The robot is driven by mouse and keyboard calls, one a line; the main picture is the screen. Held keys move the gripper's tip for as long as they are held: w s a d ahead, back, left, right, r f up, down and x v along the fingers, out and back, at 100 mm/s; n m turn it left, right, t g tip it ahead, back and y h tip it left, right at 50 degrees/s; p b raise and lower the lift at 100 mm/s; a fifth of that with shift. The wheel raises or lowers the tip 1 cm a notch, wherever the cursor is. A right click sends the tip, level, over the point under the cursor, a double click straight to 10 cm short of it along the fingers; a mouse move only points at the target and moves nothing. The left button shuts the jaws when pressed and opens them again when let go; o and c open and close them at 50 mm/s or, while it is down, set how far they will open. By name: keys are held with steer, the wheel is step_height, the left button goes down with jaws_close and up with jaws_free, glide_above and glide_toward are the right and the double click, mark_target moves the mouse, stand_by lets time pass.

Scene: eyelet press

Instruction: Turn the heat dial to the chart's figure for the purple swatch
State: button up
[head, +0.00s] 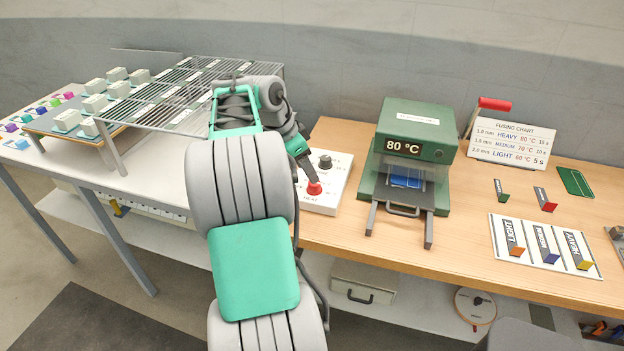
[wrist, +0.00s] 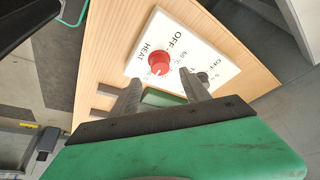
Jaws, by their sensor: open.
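The red heat dial (head: 314,188) sits on a white control panel marked HEAT. It shows larger in the wrist view (wrist: 160,63), with a pale pointer mark and printed OFF and temperature labels. My gripper (head: 307,177) is at the dial in the head view. In the wrist view my gripper (wrist: 161,86) is open, its fingers pointing at the panel; contact cannot be told. The fusing chart (head: 512,142) stands at the back right with HEAVY, MEDIUM and LIGHT lines; its figures are small. A labelled card (head: 501,229) holds LIGHT, MEDIUM and HEAVY swatches; the middle one (head: 547,247) looks blue-purple.
A green press (head: 416,128) reading 80 °C stands right of the panel, with a blue piece inside. A black knob (head: 325,162) sits behind the dial. A wire rack (head: 180,95) and small coloured pieces are at left. Two small tags stand before the chart.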

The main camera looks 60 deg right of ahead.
mark_target(314, 186)
steer(key=x, duration=0.5)
steer(key=shift+d+f, duration=0.15)
steer(key=shift+f, duration=0.25)
jaws_close()
